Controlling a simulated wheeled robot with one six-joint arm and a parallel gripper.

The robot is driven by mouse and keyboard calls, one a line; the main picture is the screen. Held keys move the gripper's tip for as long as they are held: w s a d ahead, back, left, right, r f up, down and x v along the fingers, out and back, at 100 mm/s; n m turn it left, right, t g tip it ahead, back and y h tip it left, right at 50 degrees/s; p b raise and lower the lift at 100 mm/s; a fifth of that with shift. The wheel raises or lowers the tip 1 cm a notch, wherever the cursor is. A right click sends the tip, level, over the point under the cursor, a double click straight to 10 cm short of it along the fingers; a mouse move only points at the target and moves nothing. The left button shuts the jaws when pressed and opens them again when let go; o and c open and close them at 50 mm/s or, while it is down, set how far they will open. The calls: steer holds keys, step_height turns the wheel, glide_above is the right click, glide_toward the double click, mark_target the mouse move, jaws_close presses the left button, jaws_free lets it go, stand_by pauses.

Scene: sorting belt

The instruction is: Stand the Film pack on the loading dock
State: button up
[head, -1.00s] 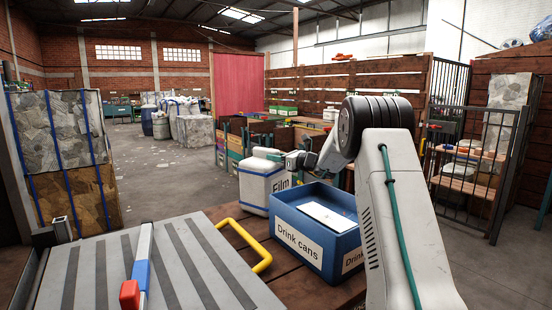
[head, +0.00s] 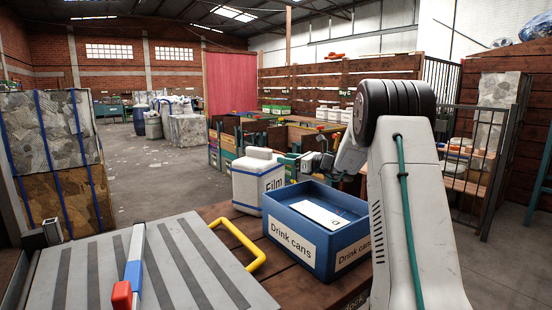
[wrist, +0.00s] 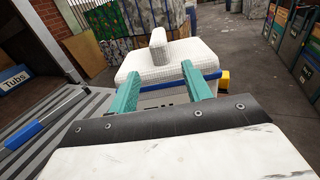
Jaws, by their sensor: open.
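The Film pack (head: 258,185) is a white, strapped, block-like pack with a knob on top and a "Film" label. It stands upright behind the yellow handle, left of the blue box. In the wrist view the pack (wrist: 150,68) lies ahead of the fingers, its knob between them in the picture. My gripper (wrist: 163,78) is open, its two teal fingers apart; I cannot tell if they touch the pack. The brown wooden surface (head: 289,277) bears a partly hidden marking ending in "dock".
A blue "Drink cans" box (head: 293,240) stands on the wood right of the pack. A yellow handle (head: 251,243) and a grey ribbed surface (head: 185,265) with a red, white and blue bar (head: 134,265) are in front. A "Tubs" crate (wrist: 22,72) shows at left in the wrist view.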

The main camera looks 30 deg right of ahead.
steer(key=s+a+r+n+g+y, duration=0.15)
steer(key=s+a+n+g, duration=0.45)
steer(key=s+a+n, duration=0.7)
steer(key=s+a+r+n+g, duration=0.2)
steer(key=s+a+n+g, duration=0.3)
steer(key=s+a, duration=0.9)
steer(key=s+a+f+n+g+h, duration=0.1)
steer(key=s+f+n+h, duration=0.2)
steer(key=s, duration=0.4)
steer(key=s+a+f+n+g+h, duration=0.1)
steer(key=s+a+f+n+h, duration=0.1)
steer(key=s+n, duration=0.3)
steer(key=s+a+f+n+g+h, duration=0.2)
steer(key=s+f+n+h, duration=0.1)
steer(key=s, duration=0.7)
steer(key=shift+s+f+n+h, duration=0.3)
steer(key=shift+s+n+h, duration=0.15)
steer(key=shift+n, duration=0.65)
steer(key=shift+a, duration=0.1)
